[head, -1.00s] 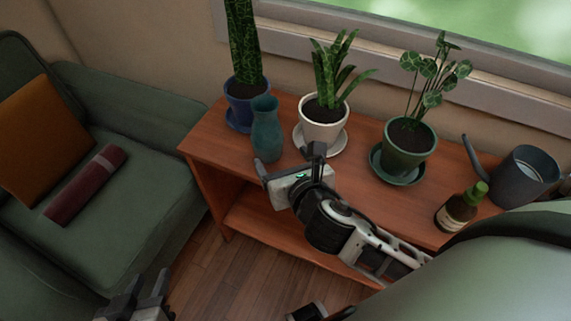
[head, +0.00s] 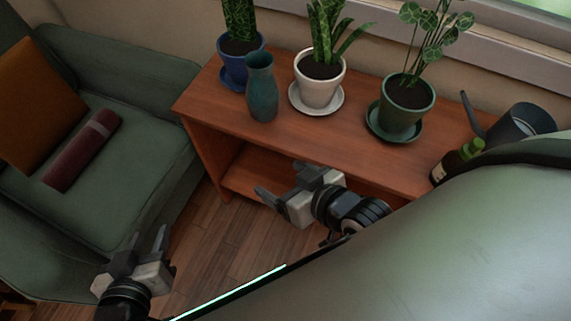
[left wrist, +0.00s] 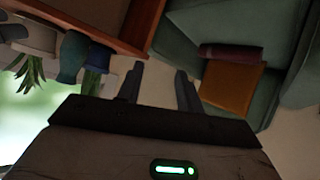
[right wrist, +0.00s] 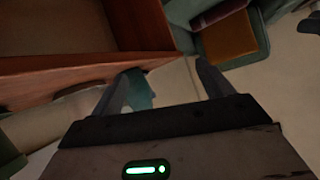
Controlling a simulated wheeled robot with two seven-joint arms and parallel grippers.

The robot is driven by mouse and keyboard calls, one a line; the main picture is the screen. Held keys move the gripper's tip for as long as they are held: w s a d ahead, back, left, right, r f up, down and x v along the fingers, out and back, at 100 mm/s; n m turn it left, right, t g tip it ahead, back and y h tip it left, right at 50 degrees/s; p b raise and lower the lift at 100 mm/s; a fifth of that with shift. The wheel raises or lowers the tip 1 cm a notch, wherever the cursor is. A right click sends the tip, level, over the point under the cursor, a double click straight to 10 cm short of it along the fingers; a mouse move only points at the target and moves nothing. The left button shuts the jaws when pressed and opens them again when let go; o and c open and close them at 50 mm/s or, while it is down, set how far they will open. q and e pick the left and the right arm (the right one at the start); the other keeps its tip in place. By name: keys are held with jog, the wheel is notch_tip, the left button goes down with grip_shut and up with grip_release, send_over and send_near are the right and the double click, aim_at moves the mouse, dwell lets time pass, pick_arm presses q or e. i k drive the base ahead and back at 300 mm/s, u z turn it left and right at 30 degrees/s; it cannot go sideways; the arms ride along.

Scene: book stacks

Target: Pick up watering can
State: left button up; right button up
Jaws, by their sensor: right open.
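The dark grey watering can (head: 528,119) stands on the right end of the wooden shelf's top in the head view. Its spout points left; its lower right part is hidden behind my own body. My right gripper (head: 282,180) is open and empty by the shelf's front edge, well left of the can. Its spread fingers show in the right wrist view (right wrist: 160,80). My left gripper (head: 147,238) is open and empty over the floor beside the sofa, far from the can. Its fingers stand apart in the left wrist view (left wrist: 158,75). Neither wrist view clearly shows the can.
The wooden shelf (head: 200,108) also holds a teal vase (head: 261,90), a blue pot (head: 233,70), a white pot (head: 319,86), a green pot (head: 402,115) and a bottle (head: 455,163) close to the can. A green sofa (head: 135,150) stands left. Open floor lies between.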

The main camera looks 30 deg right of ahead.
aim_at(523, 120)
jog(key=z, duration=0.7)
jog(key=k, duration=0.25)
jog(key=z, duration=1.65)
